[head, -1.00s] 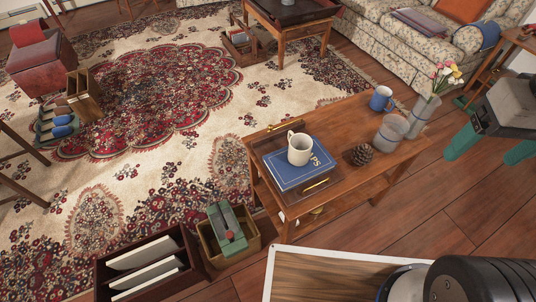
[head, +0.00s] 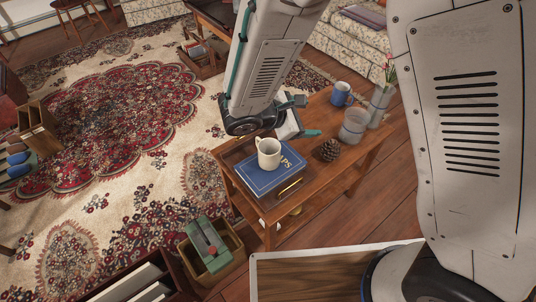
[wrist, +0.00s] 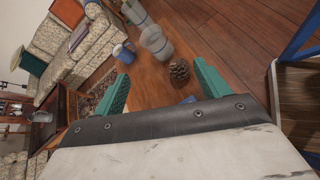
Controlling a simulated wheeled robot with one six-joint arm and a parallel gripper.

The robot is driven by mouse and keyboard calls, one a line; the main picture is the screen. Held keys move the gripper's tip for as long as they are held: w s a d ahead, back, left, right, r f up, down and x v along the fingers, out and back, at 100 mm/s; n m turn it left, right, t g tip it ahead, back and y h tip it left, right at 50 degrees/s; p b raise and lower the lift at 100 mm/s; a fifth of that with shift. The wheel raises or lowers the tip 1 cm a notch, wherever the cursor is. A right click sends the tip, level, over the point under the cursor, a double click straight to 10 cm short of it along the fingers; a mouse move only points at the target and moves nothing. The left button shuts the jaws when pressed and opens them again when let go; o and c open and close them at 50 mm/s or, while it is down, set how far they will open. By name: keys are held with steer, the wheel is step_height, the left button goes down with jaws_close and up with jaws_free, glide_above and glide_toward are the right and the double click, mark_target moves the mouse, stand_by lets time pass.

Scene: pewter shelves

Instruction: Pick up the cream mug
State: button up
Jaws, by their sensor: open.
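The cream mug (head: 268,153) stands upright on a blue book (head: 262,172) in the head view. The book lies on a brown tray (head: 236,150) with brass handles on the wooden coffee table (head: 330,184). My gripper (head: 314,117) is above the table, behind the mug and to its right in the picture, apart from it. In the wrist view my gripper's two green fingers (wrist: 160,88) are spread wide with nothing held between them. The cream mug is not seen in the wrist view.
A pinecone (head: 327,150), a clear glass (head: 354,126), a blue mug (head: 342,94) and a flower vase (head: 380,102) stand on the table's right part. The pinecone (wrist: 179,70) shows beyond the fingers in the wrist view. A crate with a green item (head: 207,240) stands on the floor.

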steer(key=a+f+n+t, duration=0.3)
steer(key=a+f+n, duration=0.2)
steer(key=a+f, duration=0.25)
steer(key=n+t+y, duration=0.3)
steer(key=n, duration=0.2)
glide_toward(274, 149)
steer(key=shift+s+r, duration=0.2)
steer(key=shift+r, duration=0.5)
steer(key=shift+w+f, duration=0.1)
steer(key=shift+f, duration=0.25)
steer(key=x, duration=0.7)
steer(key=shift+w+f, duration=0.1)
steer(key=shift+f, duration=0.15)
steer(key=c, duration=0.9)
